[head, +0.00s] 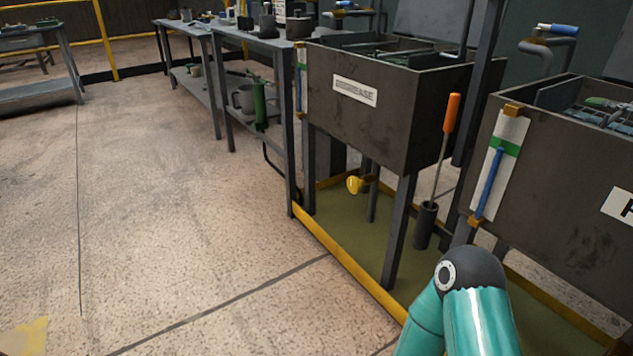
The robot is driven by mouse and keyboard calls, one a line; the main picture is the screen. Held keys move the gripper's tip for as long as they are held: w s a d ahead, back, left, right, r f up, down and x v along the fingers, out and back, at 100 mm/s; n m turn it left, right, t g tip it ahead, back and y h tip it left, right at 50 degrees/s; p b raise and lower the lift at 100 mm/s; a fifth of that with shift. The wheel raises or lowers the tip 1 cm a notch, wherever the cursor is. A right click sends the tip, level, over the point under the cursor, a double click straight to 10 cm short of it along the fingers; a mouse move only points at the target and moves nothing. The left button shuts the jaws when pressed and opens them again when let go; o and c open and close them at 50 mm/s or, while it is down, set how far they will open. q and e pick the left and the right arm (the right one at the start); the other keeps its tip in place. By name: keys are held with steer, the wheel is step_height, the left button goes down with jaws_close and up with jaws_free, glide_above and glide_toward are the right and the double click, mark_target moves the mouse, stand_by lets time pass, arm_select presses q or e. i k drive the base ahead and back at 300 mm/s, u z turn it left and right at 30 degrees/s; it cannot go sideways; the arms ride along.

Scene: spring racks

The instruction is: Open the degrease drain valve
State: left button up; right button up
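The degrease tank (368,125) is a dark, stained box on legs with a white label on its front, right of centre in the head view. A small yellow valve handle (354,184) shows low under the tank, near its left legs. It looks small and partly shadowed, so I cannot tell its exact position. A teal arm of mine with a dark joint comes in at the bottom right, well apart from the handle. Neither of my grippers is in view.
A yellow-edged green tray floor (338,226) lies under the tanks. An orange-handled tool (452,113) stands in a dark holder (425,226) between the degrease tank and a second tank (560,185). Workbenches (230,82) stand behind left. The floor (180,220) at left is clear.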

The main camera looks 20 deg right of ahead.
mark_target(354, 185)
steer(key=z, duration=1.05)
steer(key=i, duration=0.15)
steer(key=u, duration=2.95)
steer(key=i, duration=1.45)
steer(key=z, duration=2.7)
steer(key=k, duration=0.55)
steer(key=z, duration=0.2)
steer(key=i, duration=0.85)
steer(key=z, duration=0.2)
